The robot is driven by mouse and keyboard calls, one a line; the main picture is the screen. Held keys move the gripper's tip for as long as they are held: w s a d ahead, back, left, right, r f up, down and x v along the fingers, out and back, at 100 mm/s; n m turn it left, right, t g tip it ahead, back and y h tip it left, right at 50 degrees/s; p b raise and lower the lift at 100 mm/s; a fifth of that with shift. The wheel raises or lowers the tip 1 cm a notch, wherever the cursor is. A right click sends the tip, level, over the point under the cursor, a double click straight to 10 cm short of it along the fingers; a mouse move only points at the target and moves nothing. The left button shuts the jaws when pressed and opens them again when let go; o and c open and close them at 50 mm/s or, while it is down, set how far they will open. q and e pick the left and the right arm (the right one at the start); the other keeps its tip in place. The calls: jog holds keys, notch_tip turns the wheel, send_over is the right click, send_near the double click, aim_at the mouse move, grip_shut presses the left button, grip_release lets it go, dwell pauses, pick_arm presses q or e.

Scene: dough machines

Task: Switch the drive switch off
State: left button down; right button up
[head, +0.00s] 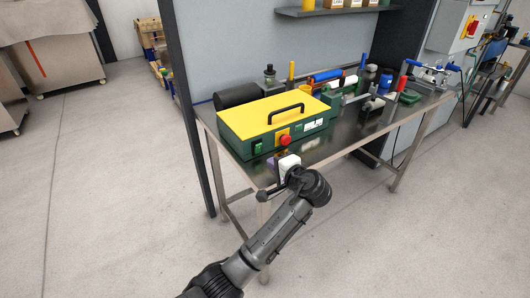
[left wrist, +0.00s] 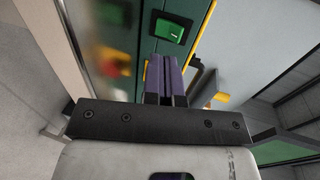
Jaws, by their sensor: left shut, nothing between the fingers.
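A green machine with a yellow lid (head: 275,117) stands on the steel table. Its front carries a green switch (head: 257,147) at the left and a red button on a yellow plate (head: 284,137). No label naming the drive switch is readable. My left gripper (head: 271,163) is just in front of the machine's front panel. In the left wrist view its purple fingers (left wrist: 172,76) are shut and empty, with tips close to the green switch (left wrist: 168,30). Whether they touch it I cannot tell. The blurred red button (left wrist: 114,62) shows to the left there. My right gripper is not in view.
The steel table (head: 328,150) holds a black roller (head: 236,95), a blue roller (head: 326,76) and several tools to the right. A control cabinet with a red-yellow switch (head: 472,27) stands at far right. Open floor lies in front.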

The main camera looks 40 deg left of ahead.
pick_arm(q)
jog(key=p+v, duration=0.1)
jog(key=v, duration=0.5)
jog(key=shift+d, duration=0.2)
dwell(0.7)
